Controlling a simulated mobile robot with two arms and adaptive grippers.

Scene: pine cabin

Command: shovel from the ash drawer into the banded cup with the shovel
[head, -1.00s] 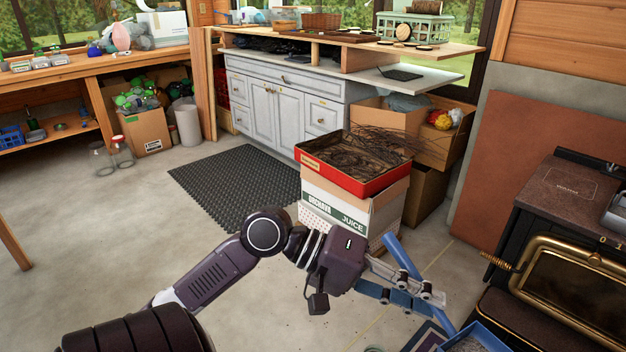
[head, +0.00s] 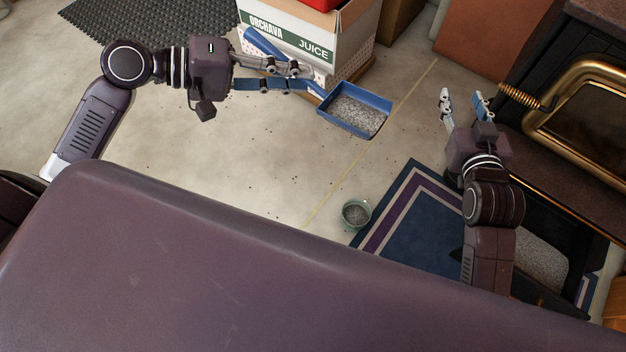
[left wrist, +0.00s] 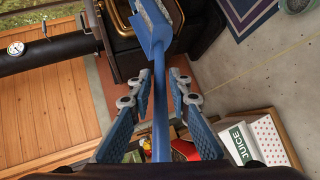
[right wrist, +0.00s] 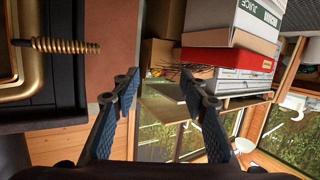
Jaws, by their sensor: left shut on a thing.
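My left gripper (head: 300,78) is shut on the handle of the blue shovel (head: 346,124). The shovel's pan holds grey ash and is up over the floor in front of the juice box. The left wrist view also shows the shovel (left wrist: 160,110) between the fingers. The greenish cup (head: 356,213) stands on the floor at the rug's edge, with grey stuff inside; its band is too small to make out. The ash drawer (head: 536,298) lies low by the stove, holding grey ash, partly hidden by my right arm. My right gripper (head: 463,105) is open and empty beside the stove.
The black stove (head: 545,60) with a brass door frame and coil handle stands close to my right gripper. A juice box (head: 300,45) is behind the shovel. A blue bordered rug (head: 410,225) lies before the stove. Dark specks dot the open floor.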

